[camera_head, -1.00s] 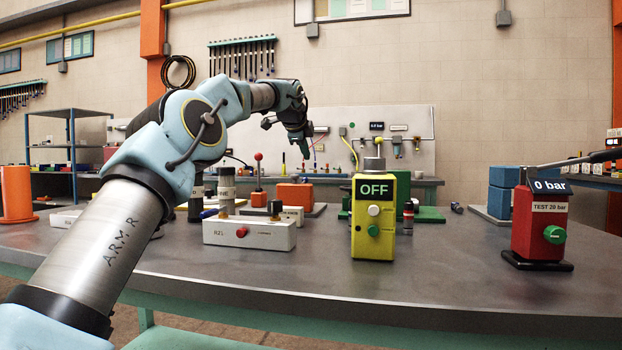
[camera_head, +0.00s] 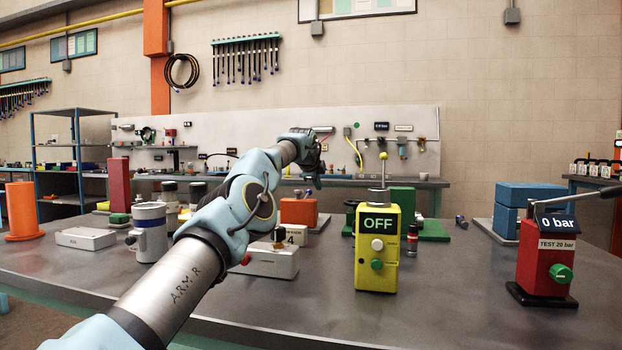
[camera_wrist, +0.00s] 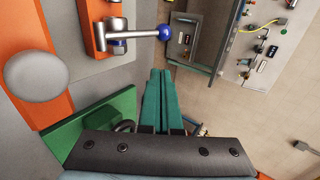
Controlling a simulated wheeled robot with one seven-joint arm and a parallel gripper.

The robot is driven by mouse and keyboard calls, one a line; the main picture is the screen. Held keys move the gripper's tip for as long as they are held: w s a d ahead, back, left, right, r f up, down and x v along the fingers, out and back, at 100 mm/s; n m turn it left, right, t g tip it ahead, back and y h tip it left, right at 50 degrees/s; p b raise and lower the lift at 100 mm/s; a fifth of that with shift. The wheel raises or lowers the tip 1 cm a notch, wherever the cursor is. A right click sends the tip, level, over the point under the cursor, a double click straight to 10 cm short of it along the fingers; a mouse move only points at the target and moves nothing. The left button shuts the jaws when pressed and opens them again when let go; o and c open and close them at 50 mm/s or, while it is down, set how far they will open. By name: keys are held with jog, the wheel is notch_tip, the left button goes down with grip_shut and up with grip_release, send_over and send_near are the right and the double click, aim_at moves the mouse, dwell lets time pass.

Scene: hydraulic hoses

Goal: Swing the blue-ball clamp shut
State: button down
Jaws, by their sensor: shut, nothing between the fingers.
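The blue-ball clamp's blue ball (camera_wrist: 166,32) shows at the top middle of the wrist view. In the head view I cannot make out the blue ball. My gripper (camera_wrist: 160,74) is shut and empty, its two teal fingers together. Its tips lie below the ball in the wrist view, with a visible gap between them. In the head view my gripper (camera_head: 314,183) hangs over the back of the bench, above and right of an orange block (camera_head: 299,211).
A green block (camera_wrist: 100,130) lies left of my fingers in the wrist view. The yellow OFF box (camera_head: 376,250) stands at front centre and the red gauge box (camera_head: 543,260) at the right. The bench (camera_head: 450,290) is clear between them.

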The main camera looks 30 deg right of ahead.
jog(key=shift+w+a+f+p, duration=0.15)
jog(key=shift+w+f+p, duration=0.1)
jog(key=shift+w+p, duration=0.55)
jog(key=shift+w+a+f+p, duration=0.1)
jog(key=shift+w+f+p, duration=0.1)
jog(key=shift+w+p, duration=0.6)
jog(key=shift+w+f+p, duration=0.15)
jog(key=shift+f+p, duration=0.2)
jog(key=shift+p, duration=0.05)
jog(key=shift+r+p, duration=0.15)
jog(key=shift+p, duration=0.15)
jog(key=shift+w+d+r+p, duration=0.1)
jog(key=shift+r+p, duration=0.1)
jog(key=shift+p, duration=1.7)
jog(key=shift+w+d+p, duration=0.1)
jog(key=shift+p, duration=0.5)
